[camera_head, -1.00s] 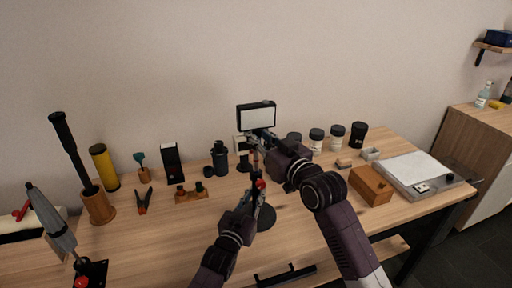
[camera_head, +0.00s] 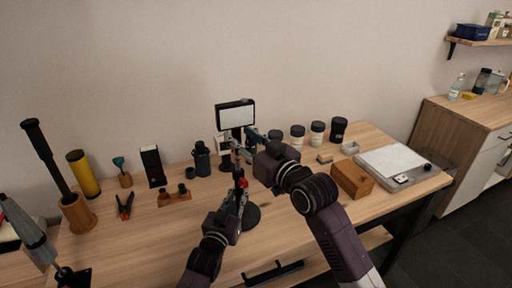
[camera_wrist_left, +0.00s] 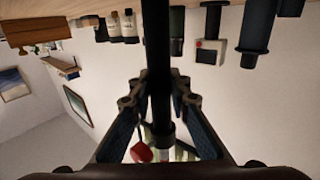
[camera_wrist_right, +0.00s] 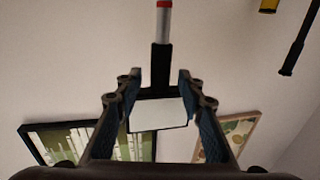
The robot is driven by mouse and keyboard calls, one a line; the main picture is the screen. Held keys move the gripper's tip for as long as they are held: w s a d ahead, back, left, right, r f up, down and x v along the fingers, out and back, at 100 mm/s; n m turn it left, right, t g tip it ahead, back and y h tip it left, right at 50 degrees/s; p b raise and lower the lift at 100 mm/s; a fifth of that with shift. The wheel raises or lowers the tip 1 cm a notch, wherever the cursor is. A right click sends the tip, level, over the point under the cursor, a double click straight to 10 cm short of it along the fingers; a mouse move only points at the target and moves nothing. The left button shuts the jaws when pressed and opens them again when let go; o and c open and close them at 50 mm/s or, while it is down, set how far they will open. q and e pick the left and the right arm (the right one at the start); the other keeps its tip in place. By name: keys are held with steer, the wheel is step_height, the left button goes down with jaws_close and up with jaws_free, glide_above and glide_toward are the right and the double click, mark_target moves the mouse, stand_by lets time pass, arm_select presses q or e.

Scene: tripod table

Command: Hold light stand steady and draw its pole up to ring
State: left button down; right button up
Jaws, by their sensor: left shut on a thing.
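The light stand has a dark round base (camera_head: 250,217), an upright pole and a panel light (camera_head: 236,116) with a pale face on top. My left gripper (camera_head: 239,196) is shut on the dark lower pole (camera_wrist_left: 158,60), close to a red knob (camera_wrist_left: 142,152). My right gripper (camera_head: 240,145) is just below the panel light. In the right wrist view its open fingers stand on both sides of the black upper part of the stand (camera_wrist_right: 160,68), with gaps visible. A silver pole length (camera_wrist_right: 163,25) and a red ring (camera_wrist_right: 164,3) show there.
A dark bottle (camera_head: 202,160) and a small wooden rack (camera_head: 175,196) stand left of the stand. Several dark-lidded jars (camera_head: 297,134) are behind to the right, with a wooden box (camera_head: 351,179) nearer. A dark handle-like bar (camera_head: 273,271) is at the front.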

arm_select(q)
steer(key=shift+f, duration=0.1)
arm_select(e)
steer(key=v, duration=0.9)
steer(key=shift+s, duration=0.25)
steer(key=shift+d, duration=0.15)
arm_select(q)
steer(key=c, duration=1.7)
jaws_free()
steer(key=shift+c, duration=0.2)
steer(key=shift+s, duration=0.1)
